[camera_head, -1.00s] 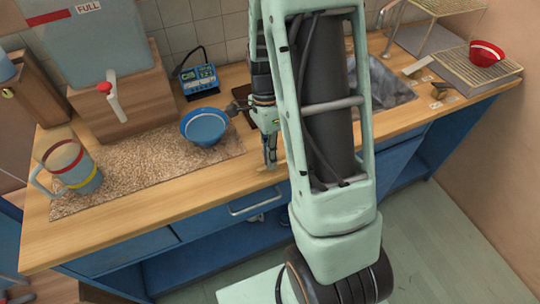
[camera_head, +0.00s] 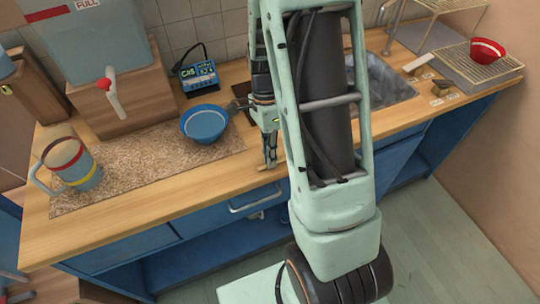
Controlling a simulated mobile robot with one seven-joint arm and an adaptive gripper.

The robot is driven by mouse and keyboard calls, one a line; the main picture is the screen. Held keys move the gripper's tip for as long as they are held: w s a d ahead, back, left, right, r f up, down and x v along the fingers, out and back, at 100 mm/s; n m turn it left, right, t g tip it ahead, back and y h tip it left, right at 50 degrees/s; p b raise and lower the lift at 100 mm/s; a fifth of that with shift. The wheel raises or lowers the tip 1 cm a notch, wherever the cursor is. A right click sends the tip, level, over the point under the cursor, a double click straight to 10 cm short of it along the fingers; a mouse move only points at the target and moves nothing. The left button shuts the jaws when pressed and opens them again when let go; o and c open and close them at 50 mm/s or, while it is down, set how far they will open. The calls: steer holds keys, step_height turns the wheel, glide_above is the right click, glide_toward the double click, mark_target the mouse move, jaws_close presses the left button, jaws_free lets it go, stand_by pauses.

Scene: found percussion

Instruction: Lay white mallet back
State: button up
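My gripper (camera_head: 267,140) points down over the front part of the wooden counter, just right of the speckled mat. A short tan piece (camera_head: 270,157) shows at its lower end, close to the counter's front edge; I cannot tell whether the fingers hold it. A grey part juts left from the gripper towards the blue bowl (camera_head: 205,124). I cannot make out the white mallet for certain. A small pale piece (camera_head: 418,62) lies right of the sink, with a brown and dark piece (camera_head: 441,86) near it. My arm hides part of the counter.
A mug with red and yellow bands (camera_head: 72,164) stands on the mat (camera_head: 130,172) at left. A tank with a red-handled tap (camera_head: 108,88) and a blue meter (camera_head: 196,76) stand behind. A red bowl (camera_head: 487,50) sits on a wire rack right of the sink (camera_head: 385,85).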

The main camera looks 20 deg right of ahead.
steer(key=o, duration=0.5)
steer(key=shift+o, duration=0.2)
steer(key=v, duration=1.2)
steer(key=shift+s, duration=0.1)
